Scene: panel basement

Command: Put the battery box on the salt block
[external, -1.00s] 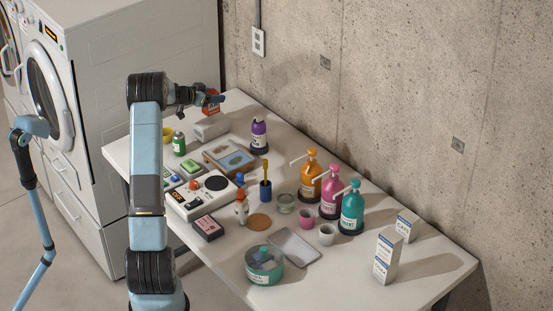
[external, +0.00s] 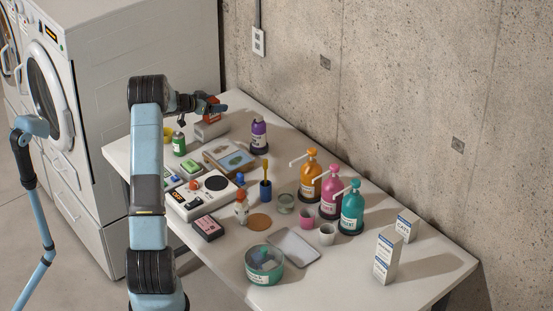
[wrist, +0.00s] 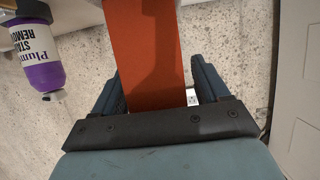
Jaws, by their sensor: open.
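The battery box, an orange-red box (external: 211,115), appears to rest on the pale grey salt block (external: 209,131) at the far left part of the table. My gripper (external: 219,108) is at the box's upper part. In the wrist view the orange-red box (wrist: 150,45) lies between the two fingers of my gripper (wrist: 158,78). The fingers are open, with a gap visible beside the box. The box hides the salt block in the wrist view.
A purple bottle (external: 259,134) stands right of the block, and a green can (external: 179,144) to its front left. A framed picture (external: 229,156) lies in front. A concrete wall (external: 300,60) rises behind the table.

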